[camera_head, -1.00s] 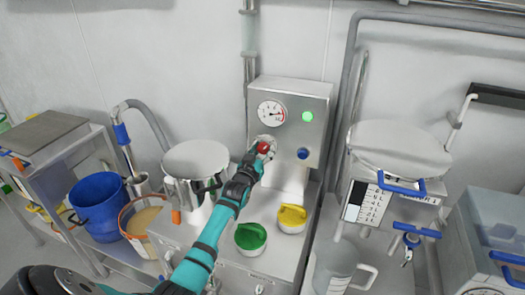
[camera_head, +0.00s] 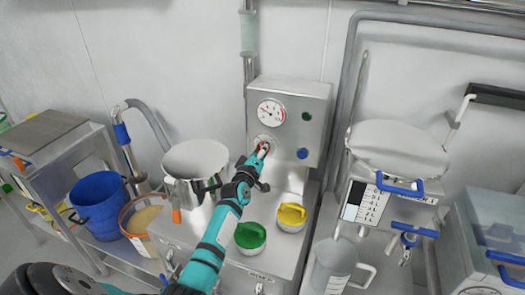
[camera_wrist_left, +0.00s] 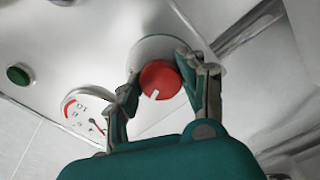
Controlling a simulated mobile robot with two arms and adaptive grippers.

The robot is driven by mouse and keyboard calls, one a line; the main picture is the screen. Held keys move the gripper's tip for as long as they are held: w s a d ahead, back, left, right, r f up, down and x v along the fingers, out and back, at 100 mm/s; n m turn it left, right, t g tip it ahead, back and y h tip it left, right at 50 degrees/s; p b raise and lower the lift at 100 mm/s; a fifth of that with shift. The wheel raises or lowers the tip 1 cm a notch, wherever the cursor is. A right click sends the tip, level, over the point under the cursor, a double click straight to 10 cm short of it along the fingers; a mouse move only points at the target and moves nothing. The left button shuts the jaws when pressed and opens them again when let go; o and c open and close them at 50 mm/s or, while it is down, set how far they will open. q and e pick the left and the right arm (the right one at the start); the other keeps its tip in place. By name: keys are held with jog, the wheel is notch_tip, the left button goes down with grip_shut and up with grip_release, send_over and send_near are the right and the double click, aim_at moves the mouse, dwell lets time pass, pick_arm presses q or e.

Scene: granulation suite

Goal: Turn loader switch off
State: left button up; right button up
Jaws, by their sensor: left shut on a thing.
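The loader control box (camera_head: 318,98) is a steel panel against the wall. It carries a round dial gauge (camera_head: 271,112), a dark green lamp (camera_head: 307,116) and a blue button (camera_head: 302,153). The red rotary switch (camera_head: 263,148) sits below the gauge on a round pale plate. My left gripper (camera_head: 260,154) is at this switch. In the left wrist view its two fingers (camera_wrist_left: 165,82) are shut on opposite sides of the red knob (camera_wrist_left: 159,79), whose white mark points down and left. The lamp also looks unlit there (camera_wrist_left: 18,75). My right gripper is not in view.
Green (camera_head: 250,236) and yellow (camera_head: 291,217) lidded containers stand below the box. A steel pot (camera_head: 196,160) is left of my arm, with a blue bucket (camera_head: 98,200) farther left. A lidded steel vessel (camera_head: 398,150) and a clear jug (camera_head: 334,262) are on the right.

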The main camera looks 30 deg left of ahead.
pick_arm(q)
jog(key=n, duration=0.5)
jog(key=shift+n, duration=0.4)
dwell(0.3)
jog(key=o, duration=1.2)
jog(key=v, duration=1.2)
